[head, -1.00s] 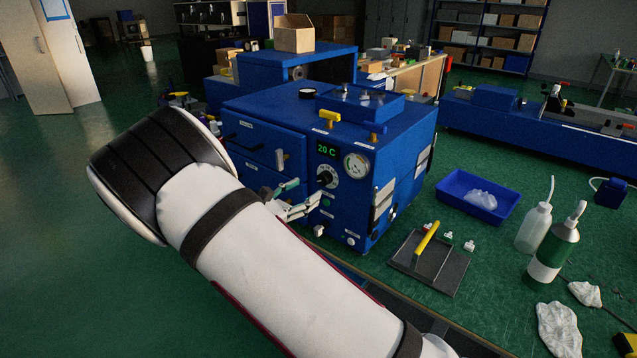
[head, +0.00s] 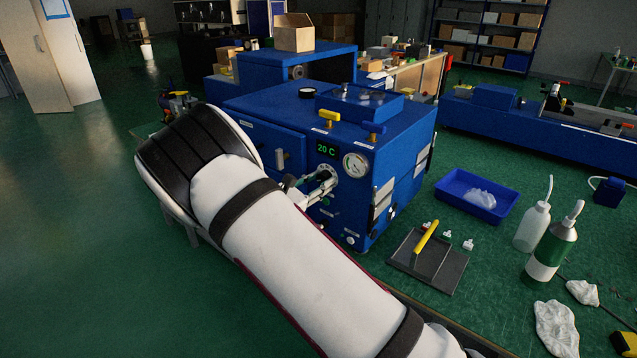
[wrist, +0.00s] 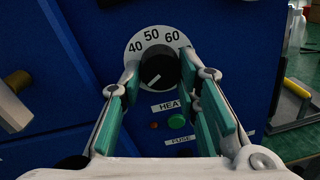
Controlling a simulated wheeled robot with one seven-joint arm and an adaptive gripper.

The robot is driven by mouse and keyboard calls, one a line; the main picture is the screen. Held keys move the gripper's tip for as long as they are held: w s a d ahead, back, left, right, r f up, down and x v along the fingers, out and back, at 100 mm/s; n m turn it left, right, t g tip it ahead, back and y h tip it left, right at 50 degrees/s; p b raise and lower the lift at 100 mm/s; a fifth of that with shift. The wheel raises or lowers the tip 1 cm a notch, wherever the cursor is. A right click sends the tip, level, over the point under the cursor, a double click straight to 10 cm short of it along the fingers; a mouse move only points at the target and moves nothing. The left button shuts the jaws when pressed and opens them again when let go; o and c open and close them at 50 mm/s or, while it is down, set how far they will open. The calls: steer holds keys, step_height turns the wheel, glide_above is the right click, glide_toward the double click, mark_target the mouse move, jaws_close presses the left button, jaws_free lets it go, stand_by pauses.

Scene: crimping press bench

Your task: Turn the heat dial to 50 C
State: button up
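The heat dial (wrist: 159,71) is a black knob on a white scale plate marked 40, 50, 60 in the wrist view. Its white pointer line slants to the lower left, away from the 50. The display (head: 326,150) on the blue press (head: 260,132) reads 20 C. My gripper (wrist: 158,72) is open, with its green-padded fingers on either side of the knob. Whether the pads touch the knob I cannot tell. In the head view my gripper (head: 328,178) is at the dial and hides most of it.
A gauge (head: 356,165) sits right of the dial. A pale-ended handle (wrist: 15,88) protrudes at left.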

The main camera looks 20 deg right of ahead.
steer(key=shift+m, duration=0.4)
steer(key=m+p, duration=0.1)
steer(key=m, duration=0.4)
steer(key=shift+r, duration=0.15)
steer(key=m+p, duration=0.1)
steer(key=m, duration=0.4)
steer(key=shift+r+m+y, duration=0.1)
steer(key=shift+m+y, duration=0.2)
steer(key=m+p, duration=0.3)
steer(key=m, duration=0.3)
steer(key=shift+s+r, duration=0.1)
steer(key=shift+r, duration=0.05)
steer(key=m+p, duration=0.3)
steer(key=shift+m+t+y, duration=0.3)
steer(key=shift+m, duration=0.1)
steer(key=shift+m+p, duration=0.5)
steer(key=shift+m, duration=0.3)
steer(key=o, duration=1.2)
steer(key=shift+c, duration=0.2)
